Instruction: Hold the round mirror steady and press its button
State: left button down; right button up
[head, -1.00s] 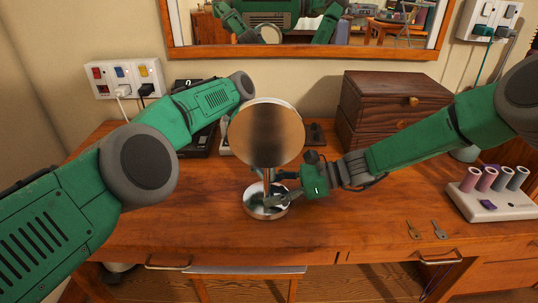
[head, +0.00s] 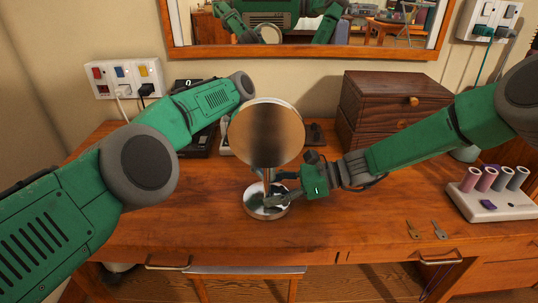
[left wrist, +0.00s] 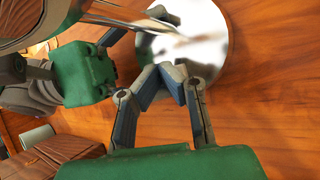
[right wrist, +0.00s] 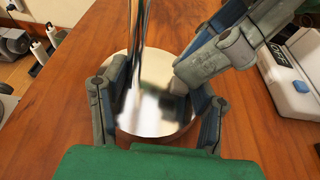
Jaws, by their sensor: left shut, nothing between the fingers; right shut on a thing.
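The round mirror (head: 266,132) stands upright on the wooden desk, its disc on a thin post above a shiny round base (head: 252,207). My right gripper (head: 279,195) is shut on the mirror's stand, low down just above the base; the post (right wrist: 137,45) also shows in the right wrist view. My left gripper (left wrist: 172,80) is shut and empty, its fingertips together over the edge of the base (left wrist: 205,45). In the head view it is mostly hidden behind the disc. I cannot make out the button, nor whether the left fingertips touch the base.
A wooden box (head: 390,112) stands behind my right forearm. A pale rack with coloured rollers (head: 492,205) is at the right, and two keys (head: 414,230) lie near the front edge. Dark devices sit behind my left arm. The desk's front middle is clear.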

dwell(0.3)
pick_arm(q)
jog(key=shift+s+a+f, duration=0.1)
jog(key=shift+s+f, duration=0.05)
jog(key=shift+f, duration=0.25)
